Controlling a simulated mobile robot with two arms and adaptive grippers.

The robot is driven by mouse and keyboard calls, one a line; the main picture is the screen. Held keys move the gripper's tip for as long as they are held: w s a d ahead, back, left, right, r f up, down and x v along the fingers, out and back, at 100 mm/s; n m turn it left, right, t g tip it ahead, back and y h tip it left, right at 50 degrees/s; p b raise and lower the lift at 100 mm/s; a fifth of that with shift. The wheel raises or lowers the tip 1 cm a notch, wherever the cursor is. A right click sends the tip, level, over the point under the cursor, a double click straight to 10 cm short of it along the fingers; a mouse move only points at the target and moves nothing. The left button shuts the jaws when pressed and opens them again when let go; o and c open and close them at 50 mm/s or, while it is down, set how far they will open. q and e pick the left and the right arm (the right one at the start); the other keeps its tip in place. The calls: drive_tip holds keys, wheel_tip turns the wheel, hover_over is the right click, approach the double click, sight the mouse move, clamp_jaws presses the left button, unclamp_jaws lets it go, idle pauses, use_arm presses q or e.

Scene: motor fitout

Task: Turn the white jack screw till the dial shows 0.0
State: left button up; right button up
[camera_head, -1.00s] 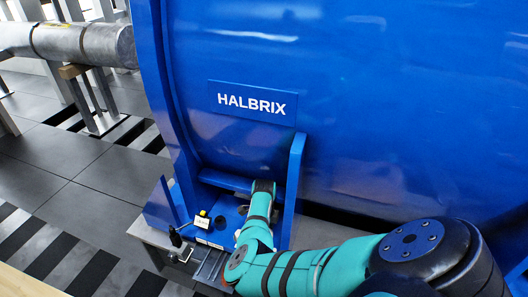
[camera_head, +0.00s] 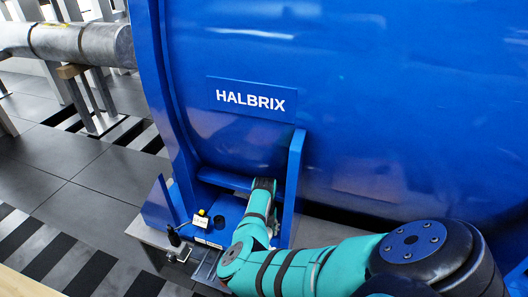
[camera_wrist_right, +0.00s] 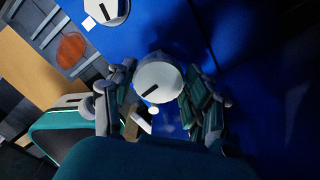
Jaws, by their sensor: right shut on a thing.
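The white jack screw (camera_wrist_right: 158,78), a round white head with a black line across it, sits between the fingers of my right gripper (camera_wrist_right: 160,88) in the right wrist view. The gripper is shut on it, a finger at each side. In the head view my right arm reaches down to the blue foot bracket, and the fingers and screw are hidden there. A small white dial (camera_head: 201,221) with a yellow top stands just left of my wrist. Its reading is too small to make out. My left gripper is not in view.
The big blue motor housing (camera_head: 380,110) with a HALBRIX plate (camera_head: 252,99) rises above. A blue upright plate (camera_head: 292,185) stands close right of my wrist. Another white disc (camera_wrist_right: 108,8) with a black mark shows top left in the wrist view.

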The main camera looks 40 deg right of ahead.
drive_tip(key=shift+s+a+f+m, duration=0.15)
drive_tip(key=shift+f+m, duration=0.05)
drive_tip(key=shift+m, duration=0.5)
drive_tip(key=o, duration=1.2)
drive_tip(key=shift+r, duration=0.1)
drive_tip(key=shift+r, duration=0.2)
wheel_tip(320, 180, up, 7)
idle(1.1)
